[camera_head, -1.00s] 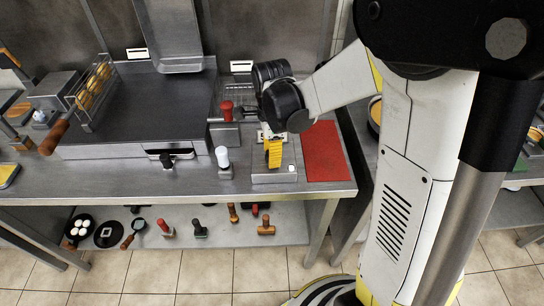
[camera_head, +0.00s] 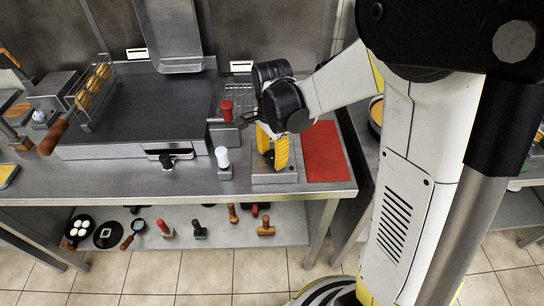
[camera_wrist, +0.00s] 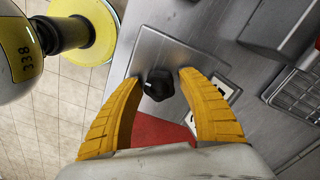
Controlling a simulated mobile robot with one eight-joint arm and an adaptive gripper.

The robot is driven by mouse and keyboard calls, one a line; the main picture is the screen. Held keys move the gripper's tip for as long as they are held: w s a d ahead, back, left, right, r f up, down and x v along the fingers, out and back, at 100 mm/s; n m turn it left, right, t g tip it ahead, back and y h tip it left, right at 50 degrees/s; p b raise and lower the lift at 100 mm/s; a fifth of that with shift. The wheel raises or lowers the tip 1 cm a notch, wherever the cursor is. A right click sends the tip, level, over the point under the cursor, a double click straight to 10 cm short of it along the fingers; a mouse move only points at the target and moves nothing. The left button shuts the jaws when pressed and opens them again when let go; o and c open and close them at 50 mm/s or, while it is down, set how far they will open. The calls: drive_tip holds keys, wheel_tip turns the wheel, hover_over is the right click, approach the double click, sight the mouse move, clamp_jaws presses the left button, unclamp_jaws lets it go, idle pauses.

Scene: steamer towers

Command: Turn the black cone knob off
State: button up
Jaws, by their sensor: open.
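A black faceted knob (camera_wrist: 158,84) with a short white mark on top stands on a square steel plate (camera_wrist: 170,55) in the wrist view. My gripper (camera_wrist: 158,77) is open, with one yellow finger on each side of the knob. Gaps show between the knob and both fingertips, so it is not gripped. In the head view my gripper (camera_head: 272,160) points down over the steel block (camera_head: 275,178) at the counter's front, and a dark bit of the knob shows between the fingers. Another black knob (camera_head: 166,161) is at the front of the griddle.
A white knob (camera_head: 222,157) and a red knob (camera_head: 227,110) stand left of my gripper. A red mat (camera_head: 323,150) lies close on the right. A wire rack (camera_head: 238,95) is behind. The griddle (camera_head: 150,105) fills the counter's left part.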

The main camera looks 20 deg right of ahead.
sight(272, 154)
drive_tip(key=shift+r+p, duration=1.9)
drive_tip(key=shift+r, duration=0.65)
drive_tip(key=s+r+n+t, duration=0.7)
drive_tip(key=s+r+n, duration=0.5)
drive_tip(key=n, duration=0.2)
drive_tip(key=shift+s+r+n, duration=0.25)
drive_tip(key=shift+s+n, duration=0.1)
drive_tip(key=shift+n, duration=0.05)
